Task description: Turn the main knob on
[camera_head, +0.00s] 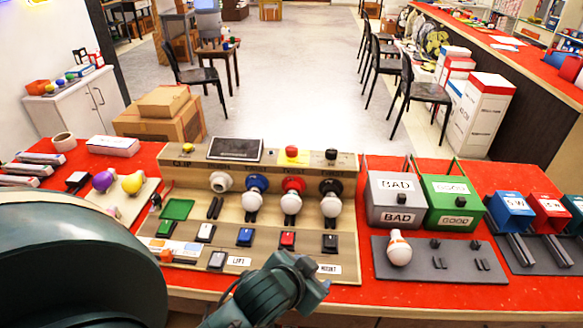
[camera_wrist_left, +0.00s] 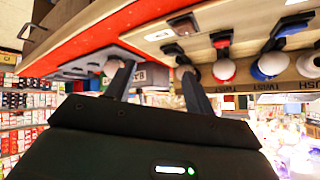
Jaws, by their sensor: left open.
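A beige test panel (camera_head: 345,190) stands on the red table in the head view. Along its top are a yellow knob (camera_head: 188,147), a dark screen (camera_head: 235,149), a red button on a yellow base (camera_head: 291,152) and a small dark knob (camera_head: 330,154). I cannot tell which part is the main knob. White bulbs hang in blue, red and black sockets on its face. My left arm's dark green wrist (camera_head: 280,288) is low in front of the panel. My left gripper (camera_wrist_left: 155,75) is open and empty in the left wrist view. My right gripper is not in view.
A grey BAD box (camera_head: 394,200) and a green GOOD box (camera_head: 453,203) stand right of the panel. A loose bulb (camera_head: 399,248) stands on a grey tray (camera_head: 440,272) before them. Cardboard boxes (camera_head: 163,118) stand behind the table.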

